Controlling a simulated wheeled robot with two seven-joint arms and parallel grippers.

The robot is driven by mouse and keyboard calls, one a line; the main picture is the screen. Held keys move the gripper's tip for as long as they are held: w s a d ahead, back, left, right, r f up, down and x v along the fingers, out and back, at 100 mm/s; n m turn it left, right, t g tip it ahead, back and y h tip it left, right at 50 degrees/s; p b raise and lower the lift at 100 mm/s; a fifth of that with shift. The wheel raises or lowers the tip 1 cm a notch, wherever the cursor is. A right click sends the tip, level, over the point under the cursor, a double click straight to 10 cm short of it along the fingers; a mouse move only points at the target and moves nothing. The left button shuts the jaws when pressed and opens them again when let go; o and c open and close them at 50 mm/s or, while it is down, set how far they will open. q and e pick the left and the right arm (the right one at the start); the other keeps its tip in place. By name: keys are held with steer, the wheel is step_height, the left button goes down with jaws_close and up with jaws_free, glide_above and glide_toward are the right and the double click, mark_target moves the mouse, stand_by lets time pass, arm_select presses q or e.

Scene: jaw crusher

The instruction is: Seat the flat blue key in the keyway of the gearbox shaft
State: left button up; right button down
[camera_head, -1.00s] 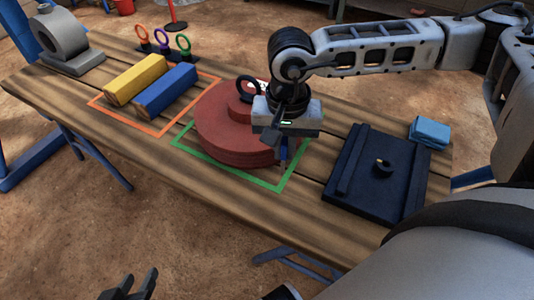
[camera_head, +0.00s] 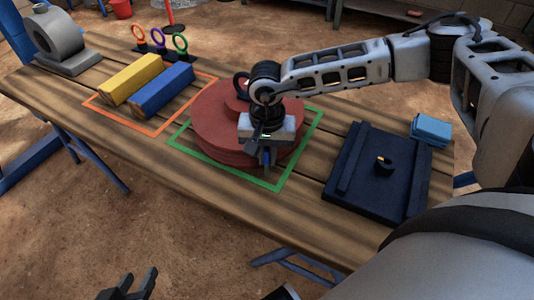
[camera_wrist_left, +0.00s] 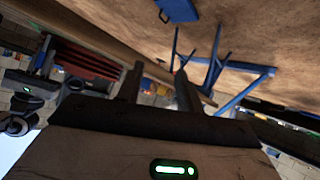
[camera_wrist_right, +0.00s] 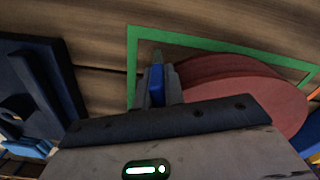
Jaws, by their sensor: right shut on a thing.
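The flat blue key (camera_wrist_right: 156,86) stands between the fingers of my right gripper (camera_wrist_right: 158,70), which is shut on it. In the head view this gripper (camera_head: 265,158) points down in front of the near side of the red stepped round body (camera_head: 213,130), and a bit of the key (camera_head: 267,170) shows below it. I cannot tell whether the key touches anything. No keyway can be made out; a short dark stub (camera_head: 383,163) with a small yellow mark stands on the dark plate (camera_head: 358,190). My left gripper (camera_head: 128,288) is open and empty, below the table's front edge.
A green outline (camera_head: 290,165) surrounds the red body. To the left lie yellow (camera_head: 132,78) and blue (camera_head: 165,90) bars in an orange outline (camera_head: 150,127), coloured rings on a stand (camera_head: 160,47) and a grey bearing block (camera_head: 57,38). A light-blue block (camera_head: 430,129) lies at right.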

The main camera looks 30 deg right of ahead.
steer(key=shift+f+b, duration=0.4)
steer(key=shift+f, duration=0.1)
steer(key=c, duration=1.5)
jaws_free()
steer(key=shift+r, duration=0.1)
steer(key=shift+r, duration=0.1)
